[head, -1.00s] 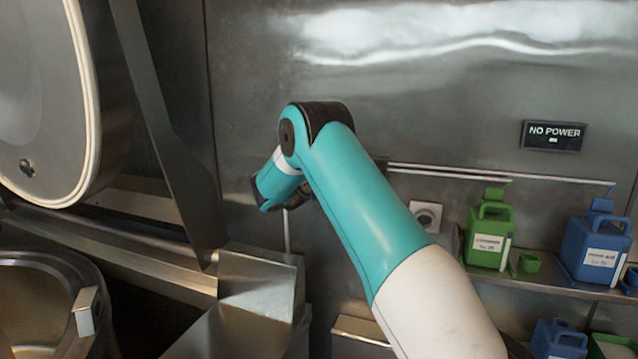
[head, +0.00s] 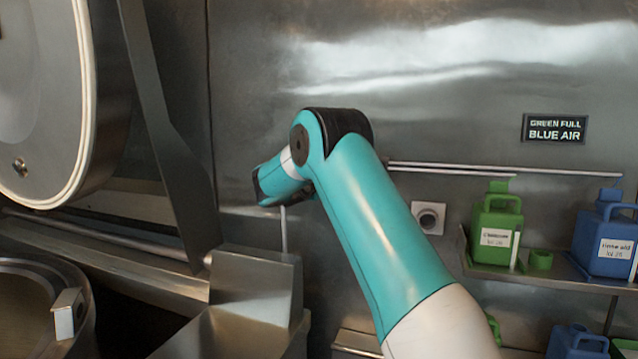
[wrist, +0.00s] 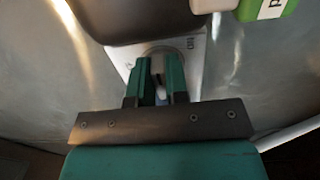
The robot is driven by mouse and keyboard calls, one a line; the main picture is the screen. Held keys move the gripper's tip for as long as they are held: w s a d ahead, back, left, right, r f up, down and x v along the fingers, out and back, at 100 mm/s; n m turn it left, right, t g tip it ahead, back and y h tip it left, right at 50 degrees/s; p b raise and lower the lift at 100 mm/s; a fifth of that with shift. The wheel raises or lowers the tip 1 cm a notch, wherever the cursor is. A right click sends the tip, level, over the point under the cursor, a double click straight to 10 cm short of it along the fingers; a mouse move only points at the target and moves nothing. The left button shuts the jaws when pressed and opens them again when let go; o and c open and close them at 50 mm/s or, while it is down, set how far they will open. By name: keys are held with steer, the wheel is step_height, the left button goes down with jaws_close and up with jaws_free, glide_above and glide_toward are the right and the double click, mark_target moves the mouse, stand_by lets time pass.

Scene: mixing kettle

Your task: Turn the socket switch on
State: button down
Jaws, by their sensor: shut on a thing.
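In the wrist view my gripper (wrist: 158,78) has its two green fingers closed around a narrow grey knob (wrist: 157,64). The knob stands on a pale plate (wrist: 192,52) with a round dark surround and small dark lettering that I cannot read. A large dark rounded shape covers the top of the plate. In the head view my arm reaches left toward the steel wall, and its fingers and the knob are hidden behind the wrist.
A pale wall plate with a round fitting (head: 429,217) is right of my arm. Green (head: 496,228) and blue (head: 605,240) canisters stand on a shelf. A large kettle lid (head: 40,110) is at left.

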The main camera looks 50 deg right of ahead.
steer(key=shift+f, duration=0.1)
stand_by(0.3)
steer(key=c, duration=1.4)
jaws_free()
steer(key=b+v, duration=0.6)
steer(key=v, duration=1.1)
steer(key=shift+a, duration=0.2)
